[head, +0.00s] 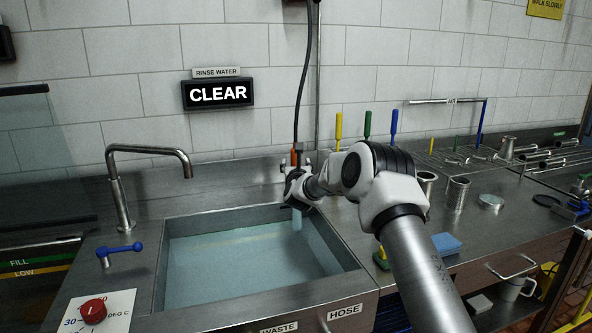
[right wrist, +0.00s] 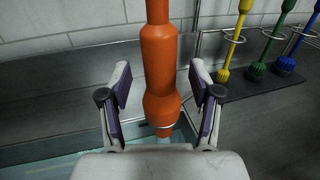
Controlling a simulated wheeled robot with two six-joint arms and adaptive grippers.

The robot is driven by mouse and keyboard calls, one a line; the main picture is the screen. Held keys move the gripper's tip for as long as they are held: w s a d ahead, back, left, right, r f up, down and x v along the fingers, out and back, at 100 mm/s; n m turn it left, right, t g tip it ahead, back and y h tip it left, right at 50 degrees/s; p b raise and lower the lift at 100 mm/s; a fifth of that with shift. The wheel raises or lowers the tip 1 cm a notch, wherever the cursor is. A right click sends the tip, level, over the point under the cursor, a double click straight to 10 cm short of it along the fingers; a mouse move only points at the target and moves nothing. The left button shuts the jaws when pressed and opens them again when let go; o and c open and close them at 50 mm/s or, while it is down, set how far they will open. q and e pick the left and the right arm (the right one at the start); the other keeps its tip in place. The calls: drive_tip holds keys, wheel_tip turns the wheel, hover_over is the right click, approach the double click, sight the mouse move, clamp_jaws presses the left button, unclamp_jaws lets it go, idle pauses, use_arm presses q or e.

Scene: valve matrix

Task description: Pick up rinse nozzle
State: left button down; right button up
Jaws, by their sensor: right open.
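The rinse nozzle (head: 294,158) is orange and hangs upright from a dark hose (head: 304,85) at the back of the sink. In the right wrist view the orange nozzle (right wrist: 160,55) stands between my two spread fingers, with a visible gap on each side. My right gripper (head: 298,178) is open around it; it also shows in the right wrist view (right wrist: 160,84). In the head view my gripper hides the nozzle's lower part. My left gripper is not in view.
The sink (head: 359,262) is filled with bluish water below my gripper. A curved faucet (head: 118,185) stands at left. Yellow, green and blue brushes (right wrist: 232,45) stand in a wire rack to the right of the nozzle. A metal cup (head: 457,195) and blue sponge (head: 446,244) sit on the right counter.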

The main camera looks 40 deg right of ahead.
drive_tip(key=shift+x, duration=1.2)
drive_tip(key=shift+s+a+r, duration=0.15)
drive_tip(key=shift+s, duration=0.1)
drive_tip(key=shift+w, duration=0.1)
clamp_jaws()
